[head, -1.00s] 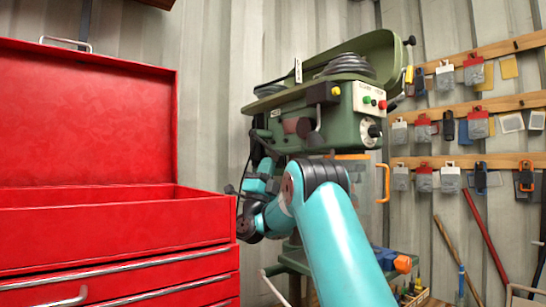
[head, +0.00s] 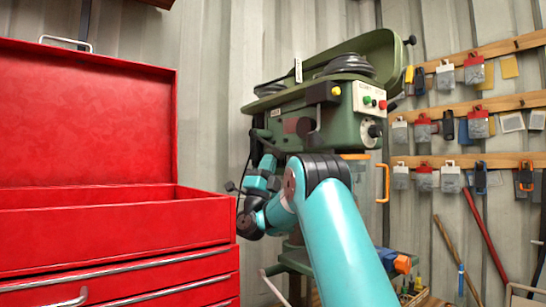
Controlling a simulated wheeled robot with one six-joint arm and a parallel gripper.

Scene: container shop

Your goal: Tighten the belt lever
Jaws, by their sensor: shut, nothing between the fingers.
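The green drill press (head: 345,110) stands in the middle, with its belt cover (head: 385,55) raised above the head and dark pulleys (head: 348,65) showing. A short dark lever (head: 317,120) with a round end is on the near side of the head. I cannot tell for sure which lever is the belt lever. My gripper (head: 261,135) is at the left side of the press head, small and dark against it. It is shut and holds nothing visible. Whether it touches the press I cannot tell.
A red tool chest (head: 110,228) with its lid up fills the left, close to my arm. Wooden rails (head: 470,108) with hanging packets line the right wall. Long-handled tools (head: 485,235) lean below. An orange handle (head: 386,183) is right of my arm.

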